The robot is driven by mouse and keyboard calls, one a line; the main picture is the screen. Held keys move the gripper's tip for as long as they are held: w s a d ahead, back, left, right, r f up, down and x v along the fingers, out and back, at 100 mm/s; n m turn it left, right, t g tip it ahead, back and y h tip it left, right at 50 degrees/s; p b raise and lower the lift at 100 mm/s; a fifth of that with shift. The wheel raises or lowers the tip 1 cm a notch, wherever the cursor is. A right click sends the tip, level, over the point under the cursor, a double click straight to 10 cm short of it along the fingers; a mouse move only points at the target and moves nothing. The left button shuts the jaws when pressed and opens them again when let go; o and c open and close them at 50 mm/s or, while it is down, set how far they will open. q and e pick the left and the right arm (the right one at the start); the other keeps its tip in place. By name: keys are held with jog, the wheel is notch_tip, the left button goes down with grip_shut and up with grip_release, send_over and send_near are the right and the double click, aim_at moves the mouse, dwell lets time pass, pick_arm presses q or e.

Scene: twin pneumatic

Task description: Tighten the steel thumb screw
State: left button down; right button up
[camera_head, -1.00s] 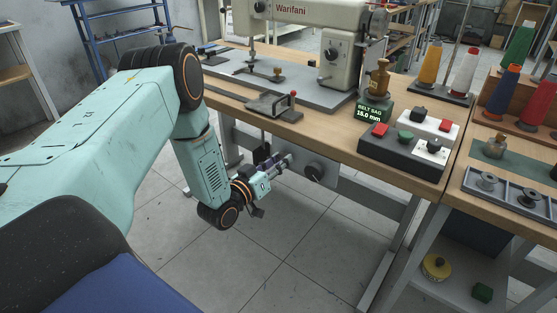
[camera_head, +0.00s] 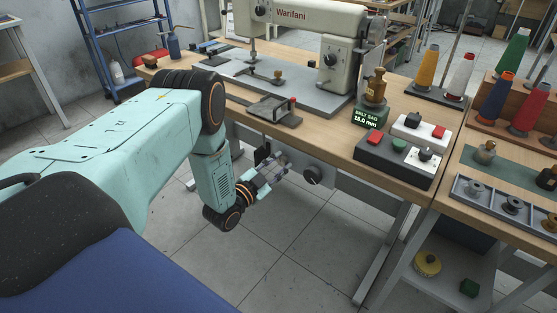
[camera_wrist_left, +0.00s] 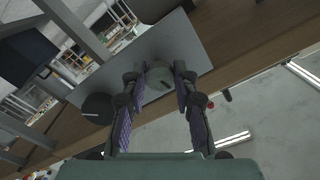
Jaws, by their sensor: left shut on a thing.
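The steel thumb screw (camera_wrist_left: 159,76) shows in the left wrist view as a round grey head on a grey plate (camera_wrist_left: 190,52) under the table. My left gripper (camera_head: 280,162) is at that plate below the table's front edge. In the left wrist view its two fingers (camera_wrist_left: 160,82) stand on either side of the grey head and are shut on it. In the head view the fingers hide the screw. My right gripper is not in view.
The wooden tabletop (camera_head: 325,142) overhangs there. A control box (camera_head: 396,158) stands on it. The floor below is clear.

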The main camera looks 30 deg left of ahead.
pick_arm(q)
jog(key=shift+m+p, duration=0.5)
jog(key=shift+m, duration=0.6)
jog(key=c, duration=1)
grip_release()
jog(key=shift+s, duration=0.1)
jog(key=s, duration=0.8)
jog(key=s+a, duration=0.1)
jog(key=s, duration=0.2)
jog(key=shift+s, duration=0.4)
